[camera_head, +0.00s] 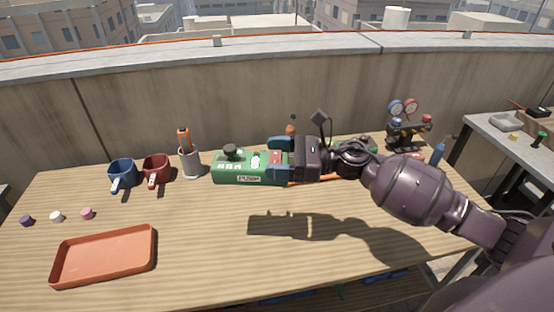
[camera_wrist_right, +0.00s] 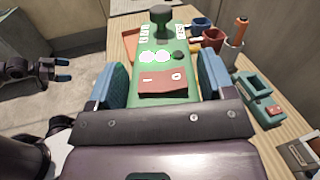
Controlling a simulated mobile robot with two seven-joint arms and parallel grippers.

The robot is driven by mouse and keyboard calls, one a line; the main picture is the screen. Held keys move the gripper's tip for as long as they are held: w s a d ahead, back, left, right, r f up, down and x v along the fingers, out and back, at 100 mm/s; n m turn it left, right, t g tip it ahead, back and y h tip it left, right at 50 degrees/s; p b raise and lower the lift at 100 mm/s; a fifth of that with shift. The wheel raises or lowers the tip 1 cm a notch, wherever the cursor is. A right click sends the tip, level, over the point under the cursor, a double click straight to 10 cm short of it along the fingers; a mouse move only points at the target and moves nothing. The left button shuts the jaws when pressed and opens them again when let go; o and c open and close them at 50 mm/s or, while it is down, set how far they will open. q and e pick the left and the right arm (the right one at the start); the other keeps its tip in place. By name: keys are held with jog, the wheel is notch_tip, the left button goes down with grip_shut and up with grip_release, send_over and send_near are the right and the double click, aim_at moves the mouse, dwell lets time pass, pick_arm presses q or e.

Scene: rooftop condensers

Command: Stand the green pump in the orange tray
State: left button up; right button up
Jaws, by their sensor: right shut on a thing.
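The green pump (camera_head: 232,172) has a dark knob, white labels and a red switch. My right gripper (camera_head: 280,168) is shut on its right end and holds it level, its long side running left. Its shadow on the table suggests it is raised. In the right wrist view the pump (camera_wrist_right: 163,62) sits between the blue finger pads of the right gripper (camera_wrist_right: 160,90). The orange tray (camera_head: 105,280) lies empty at the table's front left, left of and nearer than the pump. My left gripper (camera_wrist_right: 62,70) shows only in the right wrist view, open and empty.
A blue mug (camera_head: 122,174), a red mug (camera_head: 157,168) and a grey cup (camera_head: 189,163) with an orange-handled tool stand at the back. Small caps (camera_head: 57,216) lie behind the tray. A gauge set (camera_head: 405,125) stands back right. The table's front middle is clear.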

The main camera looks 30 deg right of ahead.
pick_arm(q)
jog(key=shift+r, duration=0.35)
pick_arm(e)
jog(key=shift+r, duration=0.5)
